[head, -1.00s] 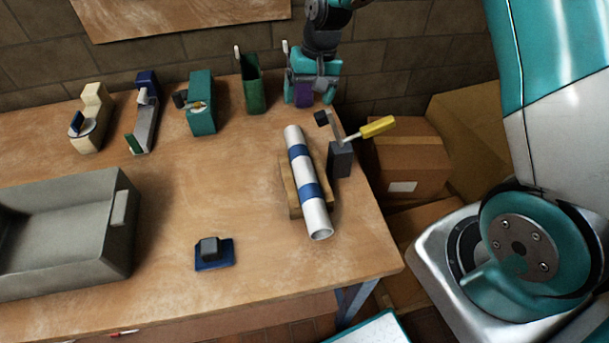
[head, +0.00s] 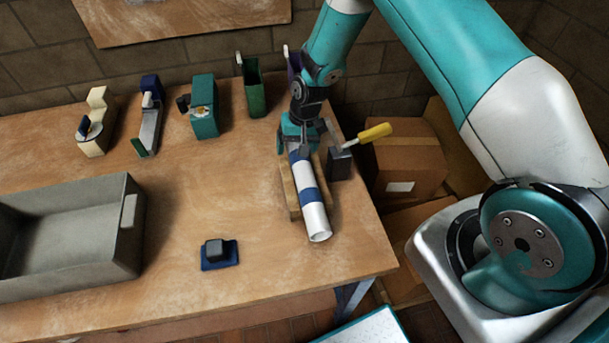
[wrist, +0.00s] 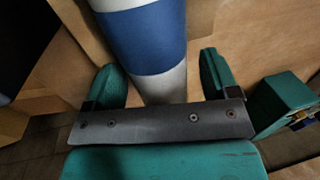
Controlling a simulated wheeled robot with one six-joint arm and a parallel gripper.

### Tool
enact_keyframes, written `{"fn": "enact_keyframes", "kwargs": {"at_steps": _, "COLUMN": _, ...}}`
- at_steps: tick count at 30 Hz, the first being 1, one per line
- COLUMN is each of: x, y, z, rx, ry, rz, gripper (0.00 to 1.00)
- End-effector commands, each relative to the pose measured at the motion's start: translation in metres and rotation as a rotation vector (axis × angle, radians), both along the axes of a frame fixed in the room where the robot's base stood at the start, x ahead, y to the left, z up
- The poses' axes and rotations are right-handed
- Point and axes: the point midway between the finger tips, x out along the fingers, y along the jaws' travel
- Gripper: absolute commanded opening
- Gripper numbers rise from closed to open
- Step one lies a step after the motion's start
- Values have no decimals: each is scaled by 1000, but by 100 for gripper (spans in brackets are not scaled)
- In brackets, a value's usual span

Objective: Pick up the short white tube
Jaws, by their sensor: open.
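A white tube (head: 317,219) with blue bands lies on a wooden block (head: 291,196) near the table's right side, its open end toward the front. It is the only tube I see. My gripper (head: 297,150) is above the tube's far end, pointing down, and hides that end in the head view. In the wrist view, the tube (wrist: 143,35) runs between the two green fingers of my open gripper (wrist: 163,82), one on each side. I see gaps between the fingers and the tube. The contact at the fingertips is unclear.
A dark block with a yellow-handled tool (head: 374,133) stands just right of the tube. A green holder (head: 252,88), a teal device (head: 204,106) and other items line the back. A grey bin (head: 131,235) is at left. A small blue-based block (head: 219,254) sits in front.

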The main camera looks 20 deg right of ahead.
Motion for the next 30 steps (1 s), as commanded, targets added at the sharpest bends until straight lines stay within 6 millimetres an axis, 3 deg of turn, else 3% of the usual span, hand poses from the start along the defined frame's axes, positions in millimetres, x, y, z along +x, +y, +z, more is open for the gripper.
{"fn": "enact_keyframes", "kwargs": {"at_steps": 7, "x": 0, "y": 0, "z": -2, "rx": 0, "ry": 0, "rz": 0, "gripper": 80}}
{"fn": "enact_keyframes", "kwargs": {"at_steps": 15, "x": 0, "y": 0, "z": -2, "rx": 0, "ry": 0, "rz": 0, "gripper": 20}}
{"fn": "enact_keyframes", "kwargs": {"at_steps": 24, "x": 0, "y": 0, "z": 0, "rx": 0, "ry": -1, "rz": 0, "gripper": 20}}
{"fn": "enact_keyframes", "kwargs": {"at_steps": 30, "x": 1, "y": 0, "z": 17, "rx": 0, "ry": -4, "rz": 0, "gripper": 20}}
